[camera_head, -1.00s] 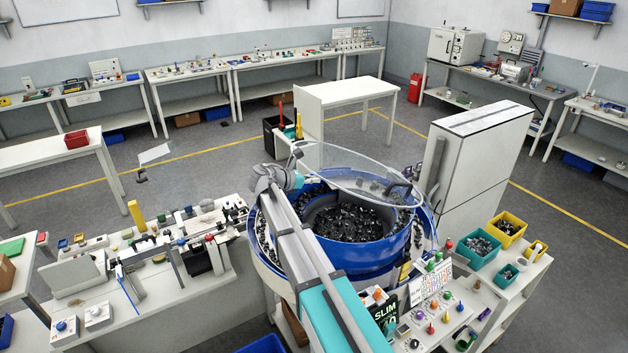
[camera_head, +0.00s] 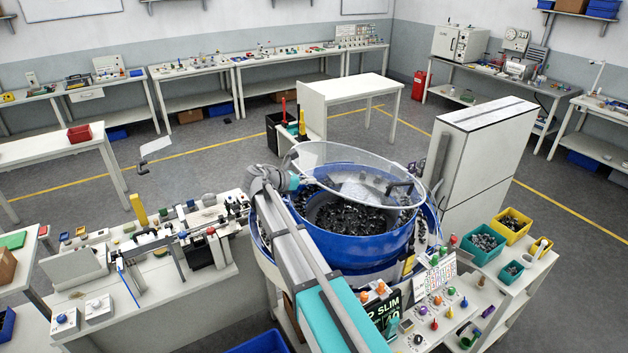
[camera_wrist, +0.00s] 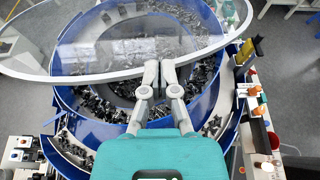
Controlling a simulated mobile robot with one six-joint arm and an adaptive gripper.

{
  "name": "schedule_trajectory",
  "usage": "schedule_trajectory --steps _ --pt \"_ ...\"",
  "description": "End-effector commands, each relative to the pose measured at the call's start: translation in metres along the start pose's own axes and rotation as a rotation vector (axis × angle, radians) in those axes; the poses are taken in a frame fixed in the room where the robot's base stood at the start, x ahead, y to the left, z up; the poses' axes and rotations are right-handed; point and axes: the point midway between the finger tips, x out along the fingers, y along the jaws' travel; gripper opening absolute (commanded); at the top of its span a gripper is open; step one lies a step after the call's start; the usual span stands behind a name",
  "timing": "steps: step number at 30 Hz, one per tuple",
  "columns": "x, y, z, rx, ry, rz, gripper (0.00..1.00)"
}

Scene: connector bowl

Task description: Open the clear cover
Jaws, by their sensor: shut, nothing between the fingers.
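The clear cover (camera_head: 345,160) is a see-through disc with a pale rim, and it has a dark handle or hinge piece (camera_head: 400,187) at its right. It sits tilted over the blue bowl (camera_head: 365,246), with its left side standing above the bowl's rim. Dark connectors (camera_head: 350,216) fill the bowl. In the wrist view the cover (camera_wrist: 100,50) spans the upper left, and its rim passes just by the fingertips. My gripper (camera_wrist: 160,66) is shut and empty at the cover's near rim; I cannot tell whether it touches. In the head view my gripper (camera_head: 305,181) is at the cover's left side.
A tall white cabinet (camera_head: 480,160) stands close right of the bowl. A control panel with coloured knobs (camera_head: 435,310) is at the front right, beside teal and yellow bins (camera_head: 482,247). A cluttered workbench (camera_head: 190,290) is at the left.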

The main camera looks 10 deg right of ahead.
Motion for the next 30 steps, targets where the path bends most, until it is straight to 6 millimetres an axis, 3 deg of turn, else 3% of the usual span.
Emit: schedule_trajectory --steps 18,30 --pt "-0.062 0.000 0.031 0.000 0.000 0.000 0.00" --pt "-0.077 -0.001 0.035 0.000 0.000 -0.002 0.00"
